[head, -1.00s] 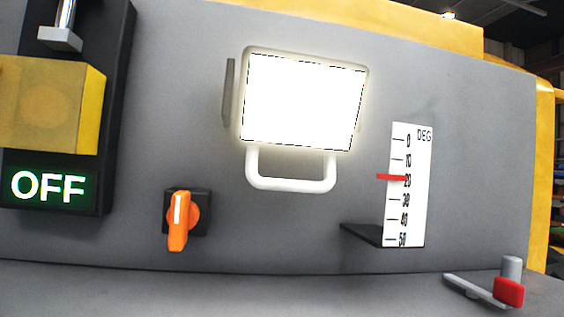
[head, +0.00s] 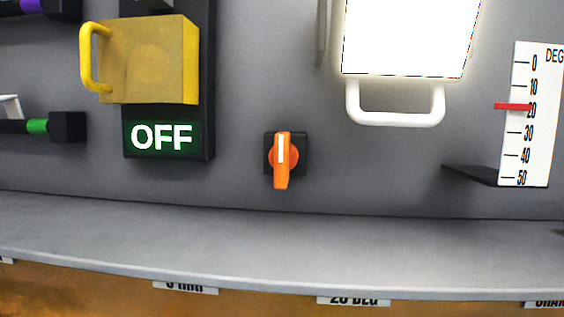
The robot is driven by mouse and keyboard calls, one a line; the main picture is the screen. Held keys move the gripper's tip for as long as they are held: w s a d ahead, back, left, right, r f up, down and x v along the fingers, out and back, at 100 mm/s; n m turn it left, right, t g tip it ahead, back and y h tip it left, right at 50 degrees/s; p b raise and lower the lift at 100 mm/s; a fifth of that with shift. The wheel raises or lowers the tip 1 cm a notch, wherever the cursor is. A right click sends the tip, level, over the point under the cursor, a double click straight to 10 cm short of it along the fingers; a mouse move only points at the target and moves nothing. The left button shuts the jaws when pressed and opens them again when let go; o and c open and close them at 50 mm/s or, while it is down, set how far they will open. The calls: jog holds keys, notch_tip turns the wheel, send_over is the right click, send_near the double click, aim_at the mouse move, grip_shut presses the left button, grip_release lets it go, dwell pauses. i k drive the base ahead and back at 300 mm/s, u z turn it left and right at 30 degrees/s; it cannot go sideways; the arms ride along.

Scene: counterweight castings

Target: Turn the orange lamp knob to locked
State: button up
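The orange lamp knob (head: 284,165) sits on a black square plate (head: 302,150) on the grey panel, near the middle of the head view. Its handle stands about upright, with a white stripe on its upper part. The lamp (head: 408,35) above and to the right of the knob is lit bright white, with a white handle below it. No lettering for a locked position shows near the knob. My gripper does not show in the head view.
A yellow box with a handle (head: 150,60) juts out at the left, above a green OFF sign (head: 161,137). A degree scale (head: 525,115) with a red pointer stands at the right. A grey ledge (head: 250,250) runs below the knob, its top clear there.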

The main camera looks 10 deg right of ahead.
aim_at(283, 157)
jog(key=z, duration=2.05)
jog(key=k, duration=1.45)
jog(key=u, duration=1.6)
jog(key=i, duration=1)
